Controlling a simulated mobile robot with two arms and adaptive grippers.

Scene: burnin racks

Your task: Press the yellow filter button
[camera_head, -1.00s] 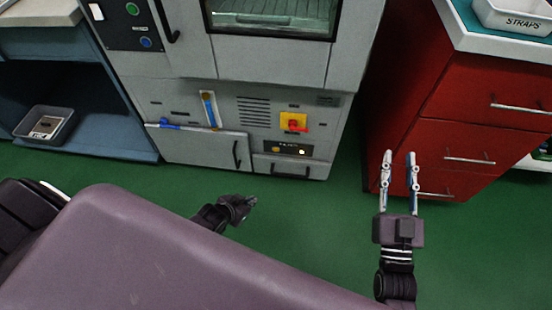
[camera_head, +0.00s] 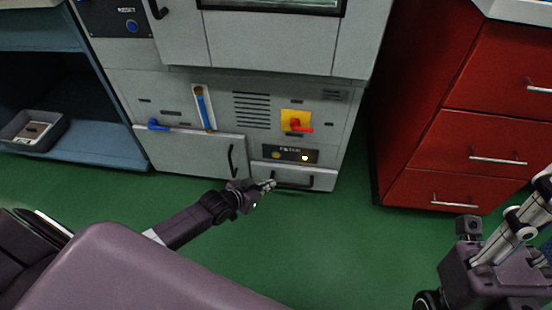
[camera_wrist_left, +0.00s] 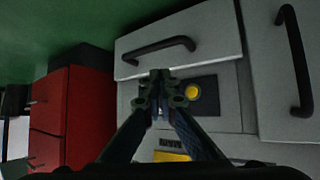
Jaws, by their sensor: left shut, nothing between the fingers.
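The yellow filter button (camera_head: 276,155) is a round button on the dark filter panel (camera_head: 290,148) low on the grey machine's front. The button also shows in the left wrist view (camera_wrist_left: 192,91), just right of the fingertips. My left gripper (camera_head: 270,184) is shut and empty, in front of the machine, appearing just below the panel in the head view. In the wrist view its fingers (camera_wrist_left: 163,85) cover part of the panel. My right gripper (camera_head: 520,215) is at the lower right, open, partly cut off by the frame.
A drawer handle (camera_head: 293,183) lies below the panel and a red switch on a yellow plate (camera_head: 296,120) above it. A door with a black handle (camera_head: 232,160) is to the left. A red cabinet (camera_head: 430,130) stands at right. Green floor is clear between.

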